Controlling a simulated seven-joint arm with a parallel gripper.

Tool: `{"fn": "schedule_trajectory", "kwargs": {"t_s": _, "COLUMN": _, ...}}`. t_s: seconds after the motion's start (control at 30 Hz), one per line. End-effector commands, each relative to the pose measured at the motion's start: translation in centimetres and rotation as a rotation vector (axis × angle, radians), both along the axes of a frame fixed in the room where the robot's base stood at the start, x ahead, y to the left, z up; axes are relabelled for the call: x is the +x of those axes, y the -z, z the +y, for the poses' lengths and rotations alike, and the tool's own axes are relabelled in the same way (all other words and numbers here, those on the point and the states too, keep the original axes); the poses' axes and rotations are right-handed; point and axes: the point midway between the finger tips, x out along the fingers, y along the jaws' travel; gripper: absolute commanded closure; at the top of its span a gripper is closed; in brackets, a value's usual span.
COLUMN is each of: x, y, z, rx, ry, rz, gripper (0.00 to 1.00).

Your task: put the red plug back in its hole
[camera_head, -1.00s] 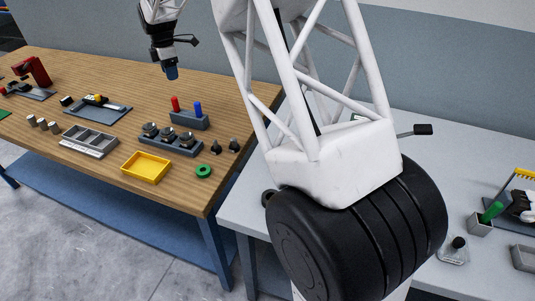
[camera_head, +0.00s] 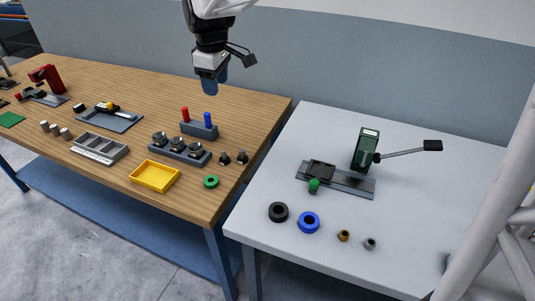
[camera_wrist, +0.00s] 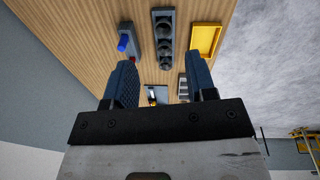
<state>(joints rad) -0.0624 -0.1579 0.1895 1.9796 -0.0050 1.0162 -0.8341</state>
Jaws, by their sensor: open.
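The red plug (camera_head: 185,114) stands upright at the left end of a grey-blue block (camera_head: 202,130) on the wooden table. A blue plug (camera_head: 207,118) stands at the block's right end. I cannot tell whether the red plug sits in a hole or how deep. In the wrist view the block (camera_wrist: 134,36) and blue plug (camera_wrist: 123,43) show beyond the left finger; the red plug is hardly visible there. My gripper (camera_head: 210,84) is open and empty, in the air above and behind the block. Its two fingers (camera_wrist: 161,68) are apart in the wrist view.
A white table (camera_head: 400,220) with a green lever press (camera_head: 367,150) stands to the right.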

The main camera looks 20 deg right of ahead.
Motion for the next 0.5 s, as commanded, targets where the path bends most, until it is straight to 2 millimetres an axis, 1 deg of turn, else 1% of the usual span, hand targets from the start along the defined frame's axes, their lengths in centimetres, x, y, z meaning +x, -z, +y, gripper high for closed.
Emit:
{"fn": "schedule_trajectory", "kwargs": {"t_s": 0.03, "x": -1.6, "y": -0.2, "z": -0.3, "rx": 0.004, "ry": 0.037, "rz": -0.006, "gripper": 0.49}}
{"fn": "schedule_trajectory", "kwargs": {"t_s": 0.1, "x": -3.6, "y": -0.3, "z": -0.7, "rx": 0.01, "ry": 0.093, "rz": -0.013, "gripper": 0.49}}
{"fn": "schedule_trajectory", "kwargs": {"t_s": 0.27, "x": -8.2, "y": -0.4, "z": -1.5, "rx": 0.027, "ry": 0.221, "rz": -0.031, "gripper": 0.49}}
{"fn": "schedule_trajectory", "kwargs": {"t_s": 0.5, "x": -15.2, "y": 0.2, "z": -2.5, "rx": 0.056, "ry": 0.417, "rz": -0.055, "gripper": 0.49}}
